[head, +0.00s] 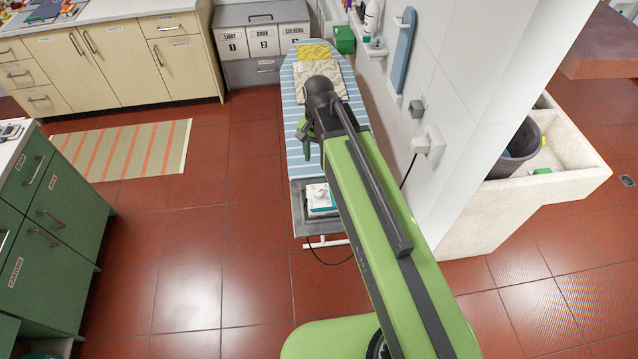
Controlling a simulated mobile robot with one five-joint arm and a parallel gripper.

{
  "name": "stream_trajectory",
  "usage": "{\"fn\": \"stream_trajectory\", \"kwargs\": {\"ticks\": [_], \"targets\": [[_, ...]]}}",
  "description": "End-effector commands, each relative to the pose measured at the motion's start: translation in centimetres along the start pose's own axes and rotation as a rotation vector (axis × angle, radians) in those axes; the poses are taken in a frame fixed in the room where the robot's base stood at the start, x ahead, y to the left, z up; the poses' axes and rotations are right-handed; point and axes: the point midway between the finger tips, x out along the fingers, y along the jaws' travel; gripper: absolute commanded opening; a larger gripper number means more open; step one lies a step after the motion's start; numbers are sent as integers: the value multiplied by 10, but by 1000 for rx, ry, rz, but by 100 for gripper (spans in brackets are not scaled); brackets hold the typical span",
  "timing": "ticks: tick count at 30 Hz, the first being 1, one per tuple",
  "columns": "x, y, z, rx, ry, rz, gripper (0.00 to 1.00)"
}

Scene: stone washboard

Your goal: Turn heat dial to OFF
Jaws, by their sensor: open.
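An iron (319,197), white with teal, sits on the grey rest at the near end of the blue-and-white striped ironing board (287,105). Its heat dial is too small to make out. My gripper (306,142) is open and appears over the middle of the board, farther along it than the iron. It looks empty and apart from the iron. My arm hides the right side of the board and may hide part of the iron's surroundings.
A patterned cloth (320,73) and a yellow cloth (313,52) lie at the board's far end. A tiled wall (450,110) with a socket (428,143) stands close on the right. A dark cord (327,261) hangs below the iron. Red floor (200,260) is clear on the left.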

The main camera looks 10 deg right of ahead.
Motion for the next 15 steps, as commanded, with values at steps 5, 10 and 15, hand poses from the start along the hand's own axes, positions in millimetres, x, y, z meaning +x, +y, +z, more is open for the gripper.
{"fn": "stream_trajectory", "kwargs": {"ticks": [5,10,15], "targets": [[15,0,0,-1,0,0,51],[44,1,0,-1,0,0,51],[80,1,0,-2,0,0,51]]}}
